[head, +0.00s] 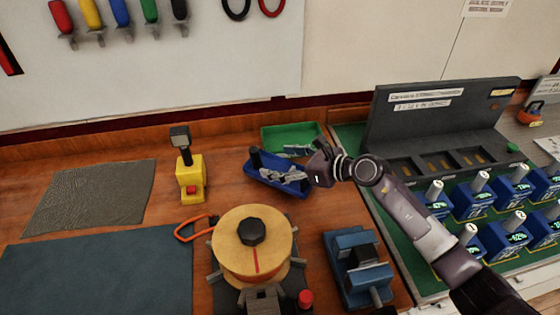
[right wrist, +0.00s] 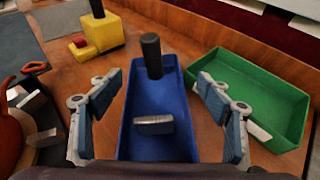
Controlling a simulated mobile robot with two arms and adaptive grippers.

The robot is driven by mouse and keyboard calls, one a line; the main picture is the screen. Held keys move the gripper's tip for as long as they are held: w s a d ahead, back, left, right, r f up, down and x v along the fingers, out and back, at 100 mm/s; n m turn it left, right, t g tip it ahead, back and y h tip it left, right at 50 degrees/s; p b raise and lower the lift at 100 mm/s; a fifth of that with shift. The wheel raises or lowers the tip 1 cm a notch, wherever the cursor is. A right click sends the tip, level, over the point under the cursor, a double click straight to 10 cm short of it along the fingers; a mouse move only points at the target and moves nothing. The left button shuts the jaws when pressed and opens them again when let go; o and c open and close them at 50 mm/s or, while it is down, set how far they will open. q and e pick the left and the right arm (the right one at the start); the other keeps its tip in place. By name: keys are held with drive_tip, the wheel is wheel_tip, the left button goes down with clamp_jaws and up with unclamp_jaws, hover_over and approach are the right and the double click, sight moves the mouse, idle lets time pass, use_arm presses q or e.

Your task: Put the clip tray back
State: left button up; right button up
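A blue tray (right wrist: 183,110) lies on the wooden bench, with a dark upright post (right wrist: 152,55) at its far end. A small grey metallic piece (right wrist: 154,125) shows in the tray. The blue tray (head: 264,180) is near the middle of the head view. My right gripper (right wrist: 157,90) is open, with one finger on each side of the tray and a gap visible on both sides. In the head view my right gripper (head: 291,163) hides the tray's right part. My left gripper is in neither view.
A green tray (right wrist: 255,85) stands close on the right of the blue one. A yellow device (head: 190,178) stands to the left. A yellow drum (head: 235,250) and a blue vise-like block (head: 355,265) stand in front. A dark panel case (head: 440,120) is at right.

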drive_tip(key=shift+o, duration=0.4)
drive_tip(key=shift+r, duration=0.3)
drive_tip(key=shift+r+p, duration=0.45)
drive_tip(key=shift+p, duration=0.25)
drive_tip(key=b+v, duration=0.2)
drive_tip(key=v, duration=1)
drive_tip(key=shift+b, duration=0.35)
drive_tip(key=shift+f, duration=0.15)
